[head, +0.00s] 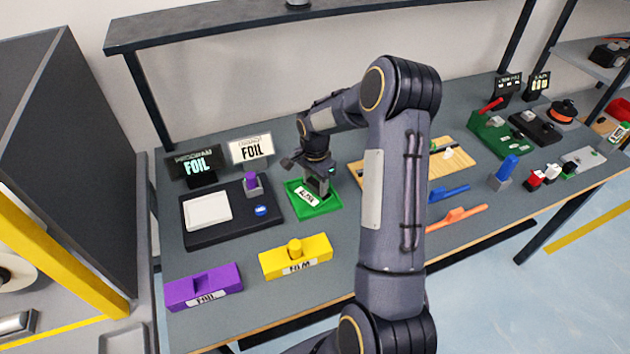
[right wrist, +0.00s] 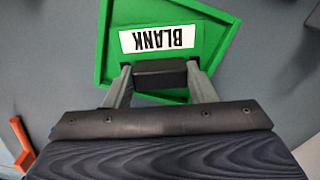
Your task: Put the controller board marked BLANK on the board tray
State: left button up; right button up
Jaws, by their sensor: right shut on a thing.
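The controller board marked BLANK (right wrist: 158,40) is green with a white label and a black block on it. In the right wrist view my right gripper (right wrist: 160,74) is shut on that black block. In the head view my right gripper (head: 320,184) points down at the green board tray (head: 314,213), with the board's label (head: 307,196) inside the tray's outline. The tray's green rim (right wrist: 226,36) also shows around the board in the right wrist view. The board looks turned slightly against the tray. I cannot tell whether it touches the tray floor. My left gripper is not in view.
Left of the tray is a dark station (head: 233,219) with a white panel and a purple knob. In front lie a yellow block (head: 296,263) and a purple block (head: 204,287). A wooden board (head: 450,160) and blue and orange tools (head: 457,215) lie to the right.

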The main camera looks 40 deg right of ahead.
jog(key=shift+f, duration=0.25)
jog(key=o, duration=1)
jog(key=shift+r, duration=0.1)
jog(key=shift+r, duration=0.1)
